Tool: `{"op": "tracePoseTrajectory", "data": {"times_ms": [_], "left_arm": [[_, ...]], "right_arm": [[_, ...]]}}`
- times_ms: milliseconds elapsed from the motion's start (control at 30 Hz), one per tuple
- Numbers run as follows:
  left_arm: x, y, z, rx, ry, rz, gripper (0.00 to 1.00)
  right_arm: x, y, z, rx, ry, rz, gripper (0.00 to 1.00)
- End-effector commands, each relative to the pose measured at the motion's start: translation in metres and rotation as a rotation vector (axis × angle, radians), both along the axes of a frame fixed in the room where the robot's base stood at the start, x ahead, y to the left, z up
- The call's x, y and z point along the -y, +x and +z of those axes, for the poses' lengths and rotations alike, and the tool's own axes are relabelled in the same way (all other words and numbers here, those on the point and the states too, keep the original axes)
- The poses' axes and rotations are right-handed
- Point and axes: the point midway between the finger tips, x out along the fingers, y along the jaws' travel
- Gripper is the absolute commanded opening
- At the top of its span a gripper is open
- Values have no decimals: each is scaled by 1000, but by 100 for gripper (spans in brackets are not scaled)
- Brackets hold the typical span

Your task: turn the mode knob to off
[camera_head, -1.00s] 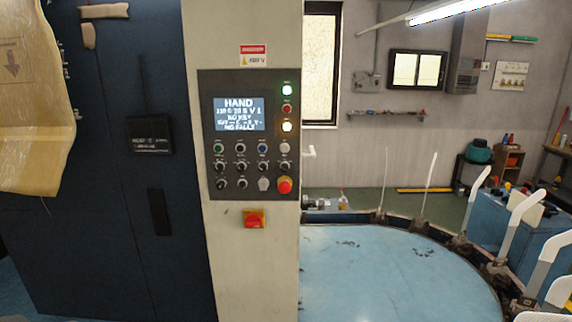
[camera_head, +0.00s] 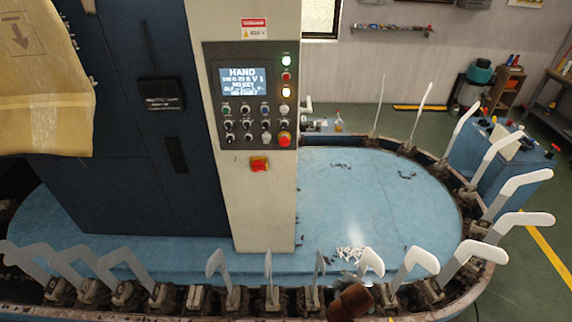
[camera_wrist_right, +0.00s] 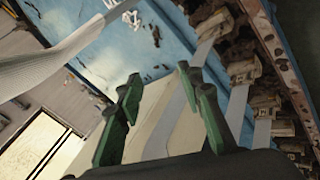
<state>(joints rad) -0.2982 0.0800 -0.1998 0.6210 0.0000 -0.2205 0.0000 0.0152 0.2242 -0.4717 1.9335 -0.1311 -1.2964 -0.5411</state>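The control panel (camera_head: 248,150) is on the beige column in the head view. Its screen (camera_head: 242,81) shows "HAND" on the top line. Small dark knobs and buttons (camera_head: 247,124) sit in rows below the screen. Their labels are too small to read, so I cannot tell which is the mode knob or where it points. My right gripper (camera_wrist_right: 157,80) shows in the right wrist view with its two green fingers apart and nothing between them. It is away from the panel. My left gripper is in neither view.
White sock boards (camera_head: 420,262) stand on holders around the blue oval table (camera_head: 390,195), across the front and right. A red emergency button (camera_head: 284,140) is at the panel's lower right, and a red switch (camera_head: 260,165) is below the panel. A yellowish bag (camera_head: 45,90) hangs at left.

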Motion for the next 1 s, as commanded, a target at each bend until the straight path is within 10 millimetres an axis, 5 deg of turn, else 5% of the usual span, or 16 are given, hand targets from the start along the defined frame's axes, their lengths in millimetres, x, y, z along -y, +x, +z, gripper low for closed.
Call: {"op": "tracePoseTrajectory", "data": {"times_ms": [33,100,300,467,700,900,1000], "left_arm": [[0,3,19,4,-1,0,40],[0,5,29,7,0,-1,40],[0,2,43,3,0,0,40],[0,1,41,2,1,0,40],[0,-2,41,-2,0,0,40],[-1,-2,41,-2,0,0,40],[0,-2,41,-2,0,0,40]], "right_arm": [[-9,7,50,36,-24,43,34],[-26,21,98,87,-92,132,34],[-75,66,199,234,-363,407,34],[-120,116,258,359,-683,632,34],[-180,185,373,521,-1327,891,34],[-205,213,445,554,-1726,951,34],[-210,219,463,554,-1826,955,34]]}}
